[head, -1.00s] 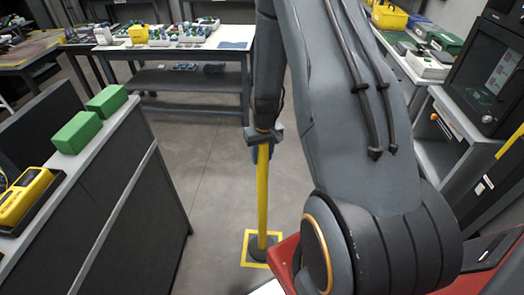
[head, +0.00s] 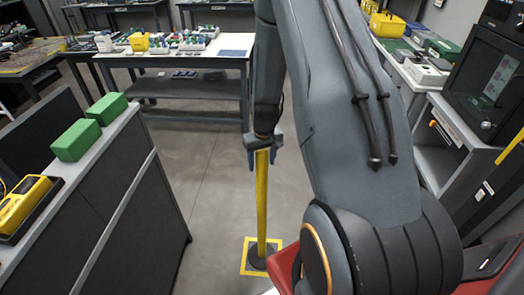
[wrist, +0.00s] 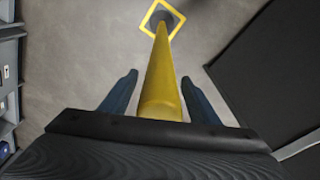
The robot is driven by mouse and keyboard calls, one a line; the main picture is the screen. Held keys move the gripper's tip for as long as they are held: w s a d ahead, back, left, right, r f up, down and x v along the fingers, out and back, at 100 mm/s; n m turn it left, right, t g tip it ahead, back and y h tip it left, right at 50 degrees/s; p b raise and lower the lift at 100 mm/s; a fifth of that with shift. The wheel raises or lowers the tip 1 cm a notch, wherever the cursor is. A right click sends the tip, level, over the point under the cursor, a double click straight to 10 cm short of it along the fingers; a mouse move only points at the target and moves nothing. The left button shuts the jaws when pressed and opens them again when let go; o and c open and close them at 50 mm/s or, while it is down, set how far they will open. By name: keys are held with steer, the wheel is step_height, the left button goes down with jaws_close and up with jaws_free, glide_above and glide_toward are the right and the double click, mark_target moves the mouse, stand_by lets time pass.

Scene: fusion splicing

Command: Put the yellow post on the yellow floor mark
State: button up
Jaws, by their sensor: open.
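The yellow post (head: 262,205) stands upright on a dark round base (head: 258,259). The base is within the yellow square outline on the floor, the floor mark (head: 244,270). In the wrist view the post (wrist: 161,85) runs away from me to its base inside the yellow outline (wrist: 146,25). My gripper (head: 264,158) is at the top of the post. Its two blue fingers (wrist: 160,95) are open, one on each side of the post, with a gap on both sides. My arm hides part of the floor to the right.
A dark cabinet with green boxes (head: 76,140) and a yellow device (head: 22,205) stands at the left. A workbench (head: 185,62) with small parts is at the back. Benches and equipment line the right. Grey floor (head: 205,215) around the post is clear.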

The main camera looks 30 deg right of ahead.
steer(key=r+b, duration=0.1)
steer(key=r, duration=0.2)
steer(key=s+r+b, duration=0.1)
steer(key=r, duration=0.3)
steer(key=r+b, duration=0.1)
steer(key=r, duration=0.3)
steer(key=shift+s+a, duration=0.1)
steer(key=shift+s, duration=0.1)
steer(key=s+a+r+b, duration=0.1)
steer(key=s+a+r, duration=0.2)
steer(key=s+a, duration=0.4)
steer(key=s+a+r+n+b, duration=0.1)
steer(key=s+a+r, duration=0.2)
steer(key=s+a, duration=0.4)
steer(key=shift+a+r+n, duration=0.2)
steer(key=shift+a+n, duration=0.1)
steer(key=shift+a, duration=0.25)
